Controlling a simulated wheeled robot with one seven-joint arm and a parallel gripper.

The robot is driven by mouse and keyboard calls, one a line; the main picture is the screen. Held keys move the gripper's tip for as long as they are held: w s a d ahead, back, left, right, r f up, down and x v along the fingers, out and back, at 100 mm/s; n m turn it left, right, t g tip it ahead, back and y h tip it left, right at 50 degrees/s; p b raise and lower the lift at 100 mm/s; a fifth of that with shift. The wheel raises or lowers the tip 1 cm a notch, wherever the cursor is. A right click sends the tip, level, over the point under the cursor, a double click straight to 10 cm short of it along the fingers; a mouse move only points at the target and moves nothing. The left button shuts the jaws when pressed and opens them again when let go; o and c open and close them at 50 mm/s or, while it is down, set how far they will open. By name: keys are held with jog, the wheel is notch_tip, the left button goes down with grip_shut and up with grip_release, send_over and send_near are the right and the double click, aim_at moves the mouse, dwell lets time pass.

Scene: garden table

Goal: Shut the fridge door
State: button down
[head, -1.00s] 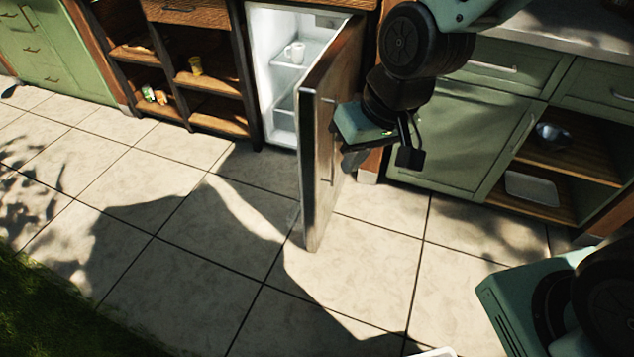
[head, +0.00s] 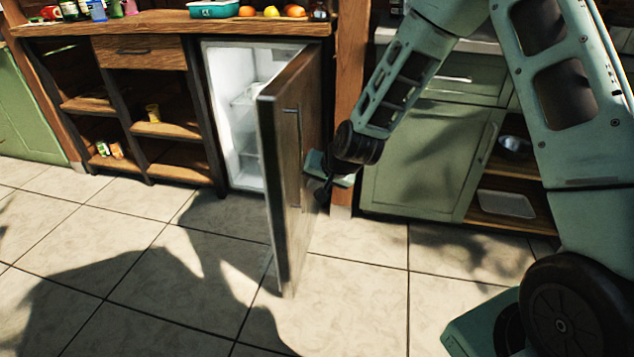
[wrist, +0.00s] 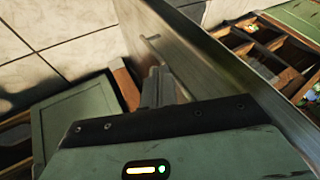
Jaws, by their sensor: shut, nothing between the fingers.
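The fridge (head: 222,85) is a white-lined compartment under the wooden counter in the head view, with shelves inside. Its brown door (head: 285,205) stands wide open, swung out toward me, with a long bar handle (head: 293,150) on its outer face. My gripper (head: 322,192) is at the right of the door, on its outer side, close to it; whether it touches cannot be told. In the wrist view the shut fingers (wrist: 158,85) point along the door's outer face (wrist: 195,55), near the handle (wrist: 149,48).
Open wooden shelves (head: 150,130) with a yellow cup stand left of the fridge. Green cabinets (head: 425,160) stand behind my arm at the right. Fruit and a teal dish (head: 213,9) lie on the counter. The tiled floor (head: 130,250) before the door is clear.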

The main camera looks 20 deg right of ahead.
aim_at(286, 193)
jog(key=shift+w+a+f+b, duration=0.3)
jog(key=shift+w+a+f, duration=0.7)
jog(key=shift+w, duration=0.25)
jog(key=shift+w+a+f+b, duration=0.25)
jog(key=shift+w+a+f, duration=0.65)
jog(key=shift+w+a, duration=0.3)
jog(key=shift+d, duration=0.1)
